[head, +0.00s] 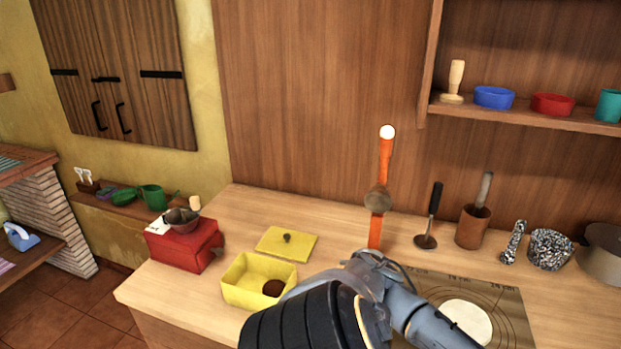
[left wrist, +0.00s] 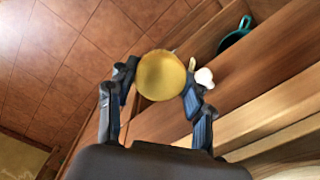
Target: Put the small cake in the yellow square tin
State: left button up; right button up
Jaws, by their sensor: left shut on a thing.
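The yellow square tin (head: 240,291) stands open on the counter in the head view, left of my arm. A small round brown thing (head: 273,288) lies inside it and looks like a cake. The tin's yellow lid (head: 279,248) with its dark knob lies flat behind it. In the left wrist view my left gripper (left wrist: 161,80) is shut on a round yellow thing (left wrist: 160,72); I cannot tell what it is. In the head view my arm crosses the lower middle, and the fingers cannot be made out. My right gripper is not in view.
A red box (head: 180,247) with a grey bowl (head: 182,219) stands left of the tin. An orange rod (head: 384,165), a ladle (head: 427,238), a brown utensil pot (head: 472,228) and a speckled mortar (head: 550,250) line the back right. The counter front left is clear.

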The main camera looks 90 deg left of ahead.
aim_at(260, 285)
jog(key=k+j+u, duration=0.15)
jog(key=k+j, duration=0.3)
jog(key=k, duration=0.15)
jog(key=k+j+u, duration=0.15)
jog(key=k+j, duration=0.35)
jog(key=k, duration=0.1)
